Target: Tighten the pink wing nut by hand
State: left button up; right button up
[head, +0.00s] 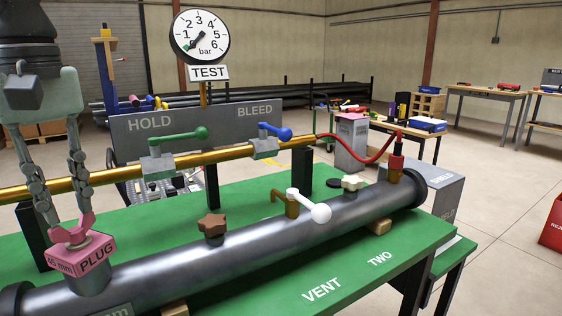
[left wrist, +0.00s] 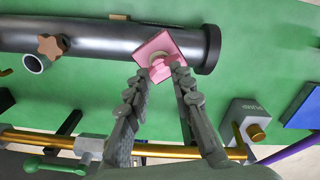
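In the left wrist view the wing nut (left wrist: 160,68) lies at the fingertips. My left gripper (head: 68,214) points down over it. Its two fingers are spread, with a gap between them, and their tips are close to the two wings; I cannot tell whether they touch. The tips also flank the nut in the left wrist view (left wrist: 159,72). My right gripper is in neither view.
The pipe (head: 255,226) lies on a green bench (head: 300,295) and carries a brown star knob (head: 212,227), a white-ended vent lever (head: 313,207) and a cream knob (head: 351,184). Behind run a brass pipe (head: 220,154) with green and blue valves and a gauge (head: 199,37).

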pick_arm(q)
jog(key=n, duration=0.3)
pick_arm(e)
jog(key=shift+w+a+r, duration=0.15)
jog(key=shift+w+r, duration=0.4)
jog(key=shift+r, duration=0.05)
pick_arm(q)
jog(key=shift+f+b, duration=0.3)
jog(key=shift+f, duration=0.15)
jog(key=shift+r, duration=0.15)
jog(key=shift+c, duration=1.2)
jog(key=shift+s, duration=0.1)
grip_shut()
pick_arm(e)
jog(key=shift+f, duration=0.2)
